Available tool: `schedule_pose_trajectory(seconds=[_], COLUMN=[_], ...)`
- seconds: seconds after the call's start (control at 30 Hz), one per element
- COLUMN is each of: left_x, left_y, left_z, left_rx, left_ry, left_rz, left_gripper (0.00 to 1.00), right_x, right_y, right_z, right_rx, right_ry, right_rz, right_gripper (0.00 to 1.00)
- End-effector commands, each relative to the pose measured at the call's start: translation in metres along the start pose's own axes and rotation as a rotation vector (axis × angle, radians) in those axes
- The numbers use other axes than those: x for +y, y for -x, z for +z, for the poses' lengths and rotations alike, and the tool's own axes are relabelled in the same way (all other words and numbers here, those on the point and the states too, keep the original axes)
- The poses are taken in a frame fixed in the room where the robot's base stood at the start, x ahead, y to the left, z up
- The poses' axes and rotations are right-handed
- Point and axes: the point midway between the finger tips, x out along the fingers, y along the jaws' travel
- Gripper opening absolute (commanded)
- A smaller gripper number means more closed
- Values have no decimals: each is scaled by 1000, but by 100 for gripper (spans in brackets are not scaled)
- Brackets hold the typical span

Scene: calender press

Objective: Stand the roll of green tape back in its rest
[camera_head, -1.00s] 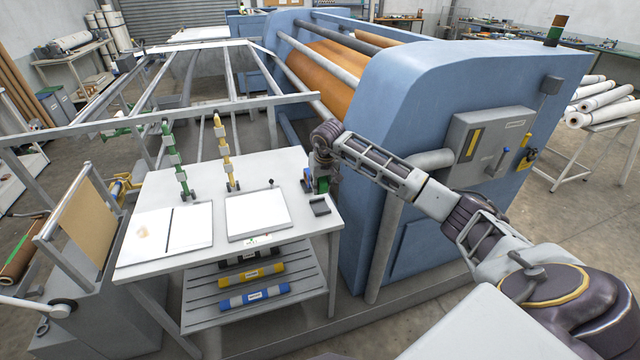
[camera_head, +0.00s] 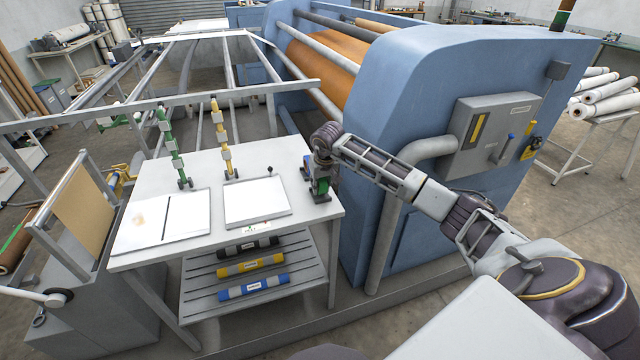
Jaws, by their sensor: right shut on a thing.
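The roll of green tape (camera_head: 320,186) is between the fingers of my right gripper (camera_head: 320,178), at the right end of the white table (camera_head: 153,186). The gripper points down and is shut on the roll, and its fingers hide much of it. The dark rest (camera_head: 321,198) is directly under the roll, near the table's right front corner, and is mostly covered. I cannot tell whether the roll touches the rest or hangs just above it. My left gripper is not in view.
A white board (camera_head: 257,200) and another white sheet (camera_head: 185,220) lie on the table. A green stand (camera_head: 174,158) and a yellow stand (camera_head: 226,150) rise at its back. The blue press (camera_head: 420,100) stands close to the right. Wrapped rolls (camera_head: 252,267) lie on the shelf below.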

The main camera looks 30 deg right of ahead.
Motion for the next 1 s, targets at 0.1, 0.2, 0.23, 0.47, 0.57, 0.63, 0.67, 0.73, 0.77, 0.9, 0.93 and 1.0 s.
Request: schedule_pose_trajectory(seconds=[0.1,0.2,0.23,0.47,0.57,0.63,0.67,0.73,0.77,0.9,0.93,1.0], left_x=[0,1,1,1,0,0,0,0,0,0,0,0], left_y=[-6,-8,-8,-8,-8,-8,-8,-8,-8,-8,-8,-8], left_z=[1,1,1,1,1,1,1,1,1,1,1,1], left_rx=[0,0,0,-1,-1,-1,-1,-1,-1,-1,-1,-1], left_ry=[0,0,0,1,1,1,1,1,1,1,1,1], left_rz=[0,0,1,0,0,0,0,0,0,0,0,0], left_gripper=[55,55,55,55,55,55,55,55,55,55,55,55], right_x=[1,1,0,0,0,0,0,0,0,0,0,0], right_y=[-6,-9,-9,-10,-10,-10,-10,-10,-10,-10,-10,-10], right_z=[1,2,2,3,3,3,3,3,3,3,3,3], right_rx=[1,1,1,1,1,1,1,1,1,1,1,0], right_ry=[-1,-1,-1,0,0,0,0,0,0,0,0,0], right_rz=[1,1,0,0,0,0,0,0,0,0,0,0], right_gripper=[5,5,5,5,5,26,30,39,42,50,50,50])
